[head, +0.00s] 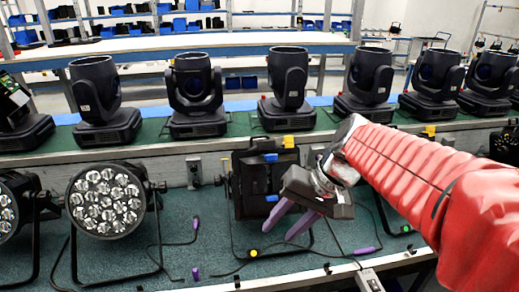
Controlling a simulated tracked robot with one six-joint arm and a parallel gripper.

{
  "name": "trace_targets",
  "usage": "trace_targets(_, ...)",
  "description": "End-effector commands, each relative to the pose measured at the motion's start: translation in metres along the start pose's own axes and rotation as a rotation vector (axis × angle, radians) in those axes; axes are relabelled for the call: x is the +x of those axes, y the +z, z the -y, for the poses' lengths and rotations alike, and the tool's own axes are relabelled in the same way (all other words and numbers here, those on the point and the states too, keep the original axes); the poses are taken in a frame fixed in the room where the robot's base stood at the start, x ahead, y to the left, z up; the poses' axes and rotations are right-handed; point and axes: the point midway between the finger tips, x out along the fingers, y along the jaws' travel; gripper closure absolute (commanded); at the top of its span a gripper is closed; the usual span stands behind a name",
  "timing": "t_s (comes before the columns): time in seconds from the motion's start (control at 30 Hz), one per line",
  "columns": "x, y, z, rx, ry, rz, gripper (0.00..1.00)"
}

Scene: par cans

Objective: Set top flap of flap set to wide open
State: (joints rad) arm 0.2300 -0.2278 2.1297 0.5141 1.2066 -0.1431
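The flap set (250,187) is a dark, boxy, black-framed lamp head on the lower green bench, left of my gripper. Blue tabs show on its face, one near the top (271,157) and one lower down (272,198). Its upper edge looks dark against the bench front. I cannot clearly make out the top flap or its angle. My gripper (277,237) has two purple fingers pointing down and left, spread apart with nothing seen between them. It is in front of the flap set's lower right side in the picture and hides part of it. Contact cannot be told.
A round multi-lens par can (107,200) stands to the left, with another at the left edge. Several black moving-head lamps (195,90) line the raised shelf behind. Cables and purple-ended connectors (196,272) lie on the bench. Some green bench surface (180,250) is bare.

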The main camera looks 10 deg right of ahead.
Motion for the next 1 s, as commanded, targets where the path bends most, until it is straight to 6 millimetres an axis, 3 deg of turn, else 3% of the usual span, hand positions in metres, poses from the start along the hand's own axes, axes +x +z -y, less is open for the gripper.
trace_targets(0.3,0.001,-0.065,0.009,0.131,-0.234,0.093,0.64)
trace_targets(0.53,-0.003,-0.118,0.004,0.206,-0.421,0.127,0.64)
trace_targets(0.77,-0.009,-0.172,-0.014,0.263,-0.618,0.132,0.64)
trace_targets(1.0,-0.020,-0.226,-0.049,0.305,-0.829,0.105,0.64)
